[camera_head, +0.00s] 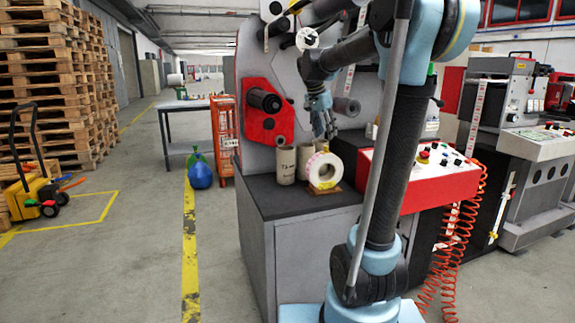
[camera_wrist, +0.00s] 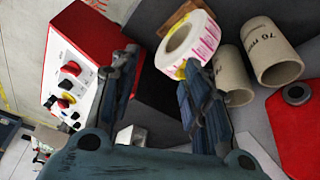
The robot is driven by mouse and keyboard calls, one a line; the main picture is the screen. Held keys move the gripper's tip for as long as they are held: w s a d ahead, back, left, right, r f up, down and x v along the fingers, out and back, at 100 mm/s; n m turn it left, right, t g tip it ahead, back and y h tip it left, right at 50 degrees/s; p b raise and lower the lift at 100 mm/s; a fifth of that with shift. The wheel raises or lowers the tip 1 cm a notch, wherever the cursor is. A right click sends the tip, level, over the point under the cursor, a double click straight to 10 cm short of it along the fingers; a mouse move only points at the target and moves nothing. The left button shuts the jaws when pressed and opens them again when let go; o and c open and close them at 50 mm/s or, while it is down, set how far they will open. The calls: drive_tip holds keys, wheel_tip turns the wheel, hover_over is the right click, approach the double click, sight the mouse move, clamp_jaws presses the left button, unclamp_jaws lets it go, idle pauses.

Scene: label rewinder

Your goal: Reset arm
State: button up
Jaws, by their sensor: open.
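My gripper (camera_head: 323,124) is above the dark worktop of the label rewinder (camera_head: 262,197) in the head view, with my arm bent above it. In the wrist view my gripper (camera_wrist: 155,95) has its two fingers spread apart with nothing between them. A white label roll with pink print (camera_head: 323,171) stands on its edge on a small wooden piece (camera_head: 335,188) on the worktop; the roll also shows in the wrist view (camera_wrist: 205,42). Beside it stand cardboard cores (camera_head: 286,165), seen again in the wrist view (camera_wrist: 268,55). The gripper appears clear of the roll and cores.
A red control box (camera_head: 440,186) with buttons sits right of the roll. A red plate with a dark spindle (camera_head: 264,102) is on the machine's upright face. Coiled red hoses (camera_head: 447,262) hang at right.

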drive_tip(key=s+d+f+n+y, duration=0.1)
drive_tip(key=s+f+n, duration=0.3)
drive_tip(key=s+f, duration=0.9)
drive_tip(key=s+d+f+n+y, duration=0.1)
drive_tip(key=s+f+n, duration=0.4)
drive_tip(key=s+f, duration=0.8)
drive_tip(key=s+y, duration=0.1)
drive_tip(key=s, duration=0.7)
drive_tip(key=shift+s+d, duration=0.15)
drive_tip(key=shift+d, duration=0.05)
drive_tip(key=shift+w+f, duration=0.25)
drive_tip(key=shift+w, duration=0.2)
